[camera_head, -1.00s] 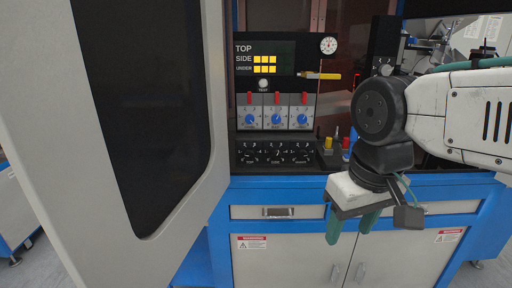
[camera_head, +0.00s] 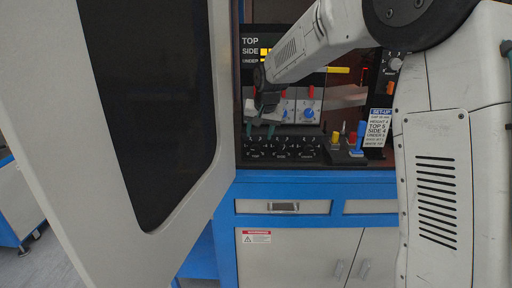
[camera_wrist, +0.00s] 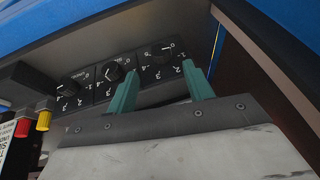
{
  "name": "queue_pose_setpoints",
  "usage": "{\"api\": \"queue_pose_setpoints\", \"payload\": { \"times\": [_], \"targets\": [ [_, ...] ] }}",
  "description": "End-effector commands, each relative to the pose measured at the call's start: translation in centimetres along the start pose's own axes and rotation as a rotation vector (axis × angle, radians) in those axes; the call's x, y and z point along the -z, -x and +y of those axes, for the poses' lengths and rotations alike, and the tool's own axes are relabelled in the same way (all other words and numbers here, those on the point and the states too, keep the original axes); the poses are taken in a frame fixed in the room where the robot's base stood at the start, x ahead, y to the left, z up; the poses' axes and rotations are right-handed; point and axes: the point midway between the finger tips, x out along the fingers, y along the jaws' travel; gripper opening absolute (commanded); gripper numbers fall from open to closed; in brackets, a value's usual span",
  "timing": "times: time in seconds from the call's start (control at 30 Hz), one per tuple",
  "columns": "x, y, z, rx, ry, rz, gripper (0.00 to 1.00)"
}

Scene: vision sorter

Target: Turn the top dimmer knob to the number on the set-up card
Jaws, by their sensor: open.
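The top dimmer knob (camera_wrist: 162,52) is the rightmost of three black dials in the wrist view. It is the leftmost dial (camera_head: 252,149) in the head view. Its white mark appears to point near 0. My gripper (camera_wrist: 163,75) is open, with its teal fingers apart on either side of this dial's face; I cannot tell whether they touch it. In the head view my gripper (camera_head: 262,131) is just above the left dial. The set-up card (camera_head: 377,128) stands at the right and appears to read TOP 5, SIDE 4.
The other two dials (camera_wrist: 113,73) sit beside it. Blue knobs (camera_head: 309,114) with red switches are above. Yellow, red and blue levers (camera_head: 357,140) stand to the right. A large open door (camera_head: 150,120) fills the left. My arm covers part of the display (camera_head: 250,42).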

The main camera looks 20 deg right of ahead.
Motion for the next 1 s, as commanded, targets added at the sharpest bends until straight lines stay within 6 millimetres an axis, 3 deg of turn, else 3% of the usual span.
{"api": "queue_pose_setpoints", "payload": {
  "times": [0.5, 0.9, 1.0],
  "targets": [
    [0.2, -7.1, -0.1, 0.001, -0.003, 0.001, 0.52],
    [0.2, -8.1, -0.1, 0.001, -0.002, 0.002, 0.52],
    [0.2, -8.1, -0.1, 0.001, -0.002, 0.002, 0.27]
  ]
}}
